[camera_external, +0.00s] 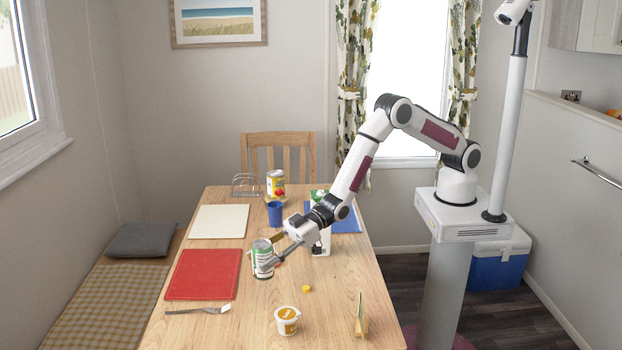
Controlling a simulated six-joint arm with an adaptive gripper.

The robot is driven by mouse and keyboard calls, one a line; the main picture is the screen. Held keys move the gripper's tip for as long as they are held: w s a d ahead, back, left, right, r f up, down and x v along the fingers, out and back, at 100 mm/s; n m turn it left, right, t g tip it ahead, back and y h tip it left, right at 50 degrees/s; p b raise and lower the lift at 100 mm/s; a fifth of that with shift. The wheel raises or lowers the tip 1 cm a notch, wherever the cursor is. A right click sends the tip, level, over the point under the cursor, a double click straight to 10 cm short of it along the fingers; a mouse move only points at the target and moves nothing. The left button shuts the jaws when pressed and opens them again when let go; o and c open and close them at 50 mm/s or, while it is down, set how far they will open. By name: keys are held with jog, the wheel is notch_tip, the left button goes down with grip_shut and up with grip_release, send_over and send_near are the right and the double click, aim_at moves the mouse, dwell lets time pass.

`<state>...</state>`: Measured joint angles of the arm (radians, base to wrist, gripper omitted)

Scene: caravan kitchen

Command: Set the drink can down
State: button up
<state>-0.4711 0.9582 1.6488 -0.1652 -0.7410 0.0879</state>
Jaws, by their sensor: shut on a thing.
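The drink can (263,261), with a green and white label and a silvery top, is near the middle of the wooden table. It looks close to upright, tilted slightly. My gripper (268,255) is shut on it, reaching in from the right. The can is just right of the red mat; from this view I cannot tell whether its base touches the table (340,290) or hangs a little above it.
A yogurt cup (287,320), a yellow cap (307,289) and an upright yellow item (360,315) stand nearer. A blue cup (275,213) and jar (275,190) stand behind.

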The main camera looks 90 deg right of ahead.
aim_at(265, 272)
jog(key=shift+f, duration=2.7)
jog(key=shift+f, duration=1.85)
jog(key=shift+f, duration=0.15)
jog(key=o, duration=1.4)
jog(key=shift+c, duration=0.2)
jog(key=v, duration=1.2)
